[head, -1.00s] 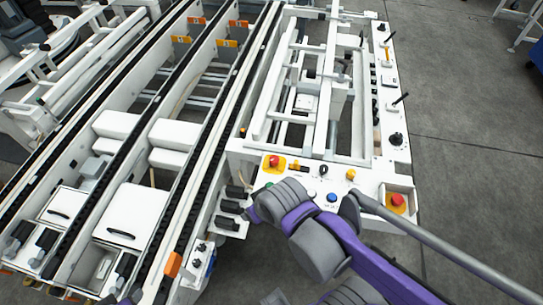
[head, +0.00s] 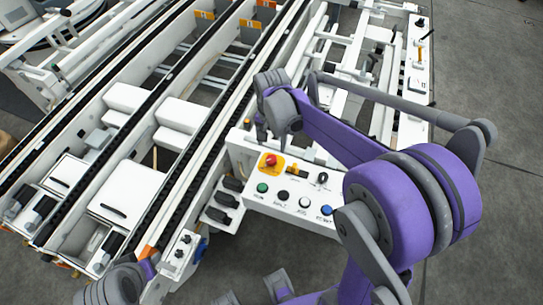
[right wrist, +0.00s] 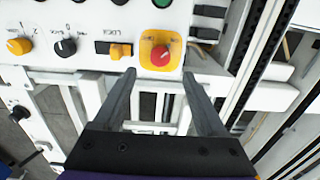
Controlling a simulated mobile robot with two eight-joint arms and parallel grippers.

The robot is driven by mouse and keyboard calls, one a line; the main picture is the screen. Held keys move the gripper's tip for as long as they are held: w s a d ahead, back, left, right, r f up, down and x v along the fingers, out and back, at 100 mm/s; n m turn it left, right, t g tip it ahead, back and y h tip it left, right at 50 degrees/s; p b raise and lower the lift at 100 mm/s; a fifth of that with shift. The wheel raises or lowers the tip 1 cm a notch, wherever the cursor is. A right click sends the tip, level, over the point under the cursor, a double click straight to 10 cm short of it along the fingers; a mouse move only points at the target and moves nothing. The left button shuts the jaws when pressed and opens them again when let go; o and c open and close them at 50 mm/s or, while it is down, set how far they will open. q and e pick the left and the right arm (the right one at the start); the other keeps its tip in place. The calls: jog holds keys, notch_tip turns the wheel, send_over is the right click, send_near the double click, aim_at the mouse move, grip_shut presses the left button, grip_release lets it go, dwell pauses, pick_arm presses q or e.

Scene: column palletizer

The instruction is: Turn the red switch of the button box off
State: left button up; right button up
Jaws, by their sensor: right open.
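The button box (head: 250,192) is a white sloped panel in the middle of the head view. Its red switch (head: 270,160) is a round red knob on a yellow plate at the far left corner. It also shows in the right wrist view (right wrist: 161,56), at top centre. My right gripper (right wrist: 159,76) is open and empty in the right wrist view. Its fingertips point towards the red switch and appear on either side just below the yellow plate; contact is not visible. My left gripper is not identifiable.
Beside the red switch sit an orange lock lever (right wrist: 120,51), a black knob (right wrist: 66,47) and a yellow knob (right wrist: 19,46). Green (head: 262,188), black, white and blue buttons line the near edge. Conveyor rails (head: 180,110) run on the left. Open floor (head: 490,150) lies right.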

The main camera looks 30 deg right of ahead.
aim_at(271, 159)
notch_tip(271, 159, down, 8)
jog(key=shift+b, duration=0.35)
grip_shut()
